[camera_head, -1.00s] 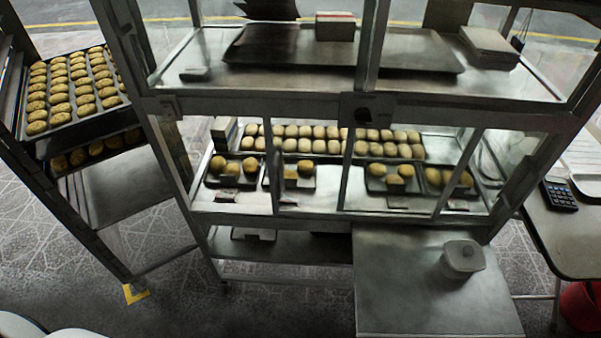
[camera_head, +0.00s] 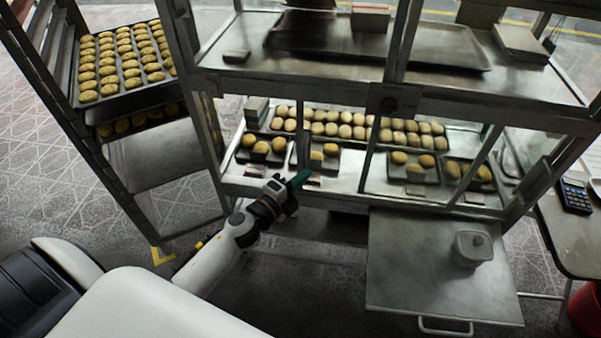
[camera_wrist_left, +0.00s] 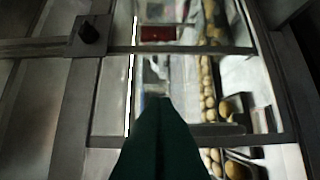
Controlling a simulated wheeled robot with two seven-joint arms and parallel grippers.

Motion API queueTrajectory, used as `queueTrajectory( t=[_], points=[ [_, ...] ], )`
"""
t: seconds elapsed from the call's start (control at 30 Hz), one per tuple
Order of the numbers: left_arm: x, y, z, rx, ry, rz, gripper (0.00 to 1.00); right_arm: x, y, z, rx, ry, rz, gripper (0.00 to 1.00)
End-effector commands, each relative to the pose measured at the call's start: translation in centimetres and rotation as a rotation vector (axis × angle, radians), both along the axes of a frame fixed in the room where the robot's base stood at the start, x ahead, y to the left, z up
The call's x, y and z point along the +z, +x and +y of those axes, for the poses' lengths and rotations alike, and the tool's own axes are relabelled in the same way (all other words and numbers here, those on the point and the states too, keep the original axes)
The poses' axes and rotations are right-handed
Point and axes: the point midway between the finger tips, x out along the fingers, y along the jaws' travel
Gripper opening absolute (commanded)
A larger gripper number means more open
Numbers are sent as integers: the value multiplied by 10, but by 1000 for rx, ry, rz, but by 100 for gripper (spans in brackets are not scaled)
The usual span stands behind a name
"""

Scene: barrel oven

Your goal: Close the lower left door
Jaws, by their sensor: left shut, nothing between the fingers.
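The glass-fronted case (camera_head: 430,97) stands ahead, with a lower compartment holding trays of buns. The lower left door (camera_head: 297,150) looks like a framed glass pane; its slim upright edge stands partway across the left half, with a gap to its left. My left gripper (camera_head: 301,178) is shut and empty, its green fingertips close to the lower part of that upright. I cannot tell whether they touch it. In the left wrist view the shut green fingers (camera_wrist_left: 158,110) point at the case front and hide part of it. My right gripper is not in view.
A rack with trays of cookies (camera_head: 122,62) stands at the left. A metal shelf (camera_head: 425,285) juts out below the case at the right, with a lidded container (camera_head: 472,248) on it. A side table with a calculator (camera_head: 574,196) is far right.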

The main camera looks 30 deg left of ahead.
Motion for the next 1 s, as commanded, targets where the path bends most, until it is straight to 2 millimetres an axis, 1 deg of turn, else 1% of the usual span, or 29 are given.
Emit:
queueTrajectory(
  t=[0.03, 0.2, 0.37, 0.4, 0.5, 0.6, 0.77, 1.0],
  points=[
    [3, 11, -3, 0, -2, -3, 0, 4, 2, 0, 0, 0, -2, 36],
    [2, 48, -11, 2, -4, -1, 0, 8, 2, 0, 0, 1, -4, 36],
    [2, 79, -19, 0, -6, 0, 0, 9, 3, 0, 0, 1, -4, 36],
    [0, 78, -10, 4, -3, 4, 0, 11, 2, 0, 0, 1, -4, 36],
    [0, 74, 5, 3, -3, 4, 0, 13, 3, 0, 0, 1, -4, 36],
    [0, 73, 15, 2, -4, 4, 0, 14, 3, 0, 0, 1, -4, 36],
    [-1, 72, 21, 1, -4, 3, 0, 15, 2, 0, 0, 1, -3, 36],
    [-1, 72, 22, 1, -4, 3, 0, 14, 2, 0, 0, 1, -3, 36]
  ],
)
